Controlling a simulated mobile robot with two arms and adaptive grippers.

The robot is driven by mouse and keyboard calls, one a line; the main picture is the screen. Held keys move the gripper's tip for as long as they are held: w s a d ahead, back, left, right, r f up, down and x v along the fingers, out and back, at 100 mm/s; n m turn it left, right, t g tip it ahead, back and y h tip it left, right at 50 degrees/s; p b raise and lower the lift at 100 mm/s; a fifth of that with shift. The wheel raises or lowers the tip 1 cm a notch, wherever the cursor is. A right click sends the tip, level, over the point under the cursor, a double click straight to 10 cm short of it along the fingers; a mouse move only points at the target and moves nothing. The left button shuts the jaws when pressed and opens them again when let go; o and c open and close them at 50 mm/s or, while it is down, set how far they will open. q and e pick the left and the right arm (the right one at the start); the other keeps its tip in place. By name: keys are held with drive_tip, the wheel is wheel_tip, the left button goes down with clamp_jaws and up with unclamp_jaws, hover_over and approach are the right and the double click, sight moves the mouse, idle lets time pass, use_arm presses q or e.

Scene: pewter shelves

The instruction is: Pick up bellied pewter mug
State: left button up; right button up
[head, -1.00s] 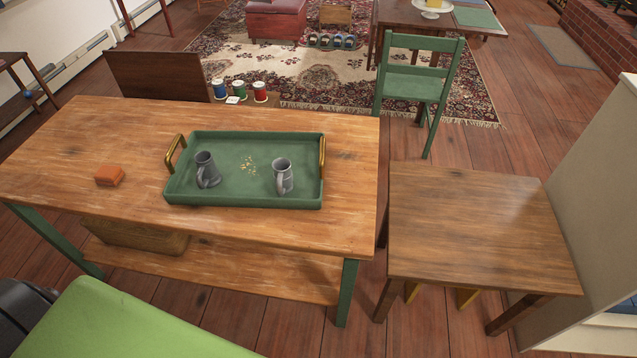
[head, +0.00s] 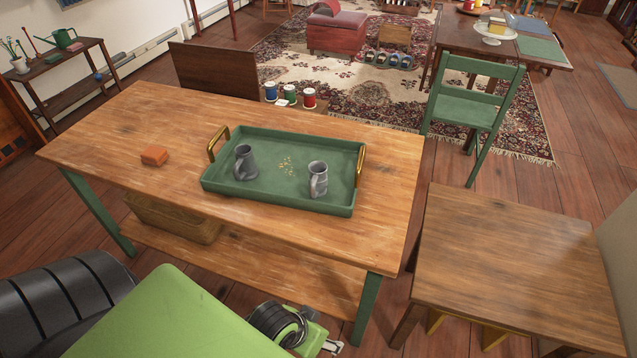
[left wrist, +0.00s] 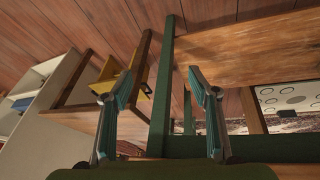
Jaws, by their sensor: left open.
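Two grey pewter mugs stand upright on a green tray (head: 278,202) on the wooden table in the head view. The left mug (head: 245,163) looks wider toward its base, and the right mug (head: 318,180) looks rounder-sided. At this size I cannot tell for sure which is the bellied one. My left gripper (left wrist: 160,82) is open and empty in the left wrist view, with a green table leg and the floor beyond its fingers. No mug shows in that view. My right gripper is not in view.
The tray has raised walls and brass handles (head: 361,159). An orange block (head: 154,156) lies left of it on the table (head: 110,140). A smaller brown table (head: 515,260) stands at right, with a green chair (head: 472,105) behind. The table's front edge lies between my arm and the tray.

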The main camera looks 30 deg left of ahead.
use_arm(q)
drive_tip(key=w+d+r+n+t+h, duration=0.3)
drive_tip(key=w+r+n+t, duration=0.2)
drive_tip(key=w+r+n, duration=0.4)
drive_tip(key=w+d+r+n+t+h, duration=0.25)
drive_tip(key=w+r+n+t, duration=0.35)
drive_tip(key=r, duration=0.6)
drive_tip(key=n+t+y, duration=0.2)
drive_tip(key=n+y, duration=1.1)
drive_tip(key=n, duration=1.2)
approach(315, 174)
drive_tip(key=x, duration=0.5)
drive_tip(key=shift+w+d+r, duration=0.1)
drive_tip(key=shift+x, duration=2.8)
drive_tip(key=c, duration=1.3)
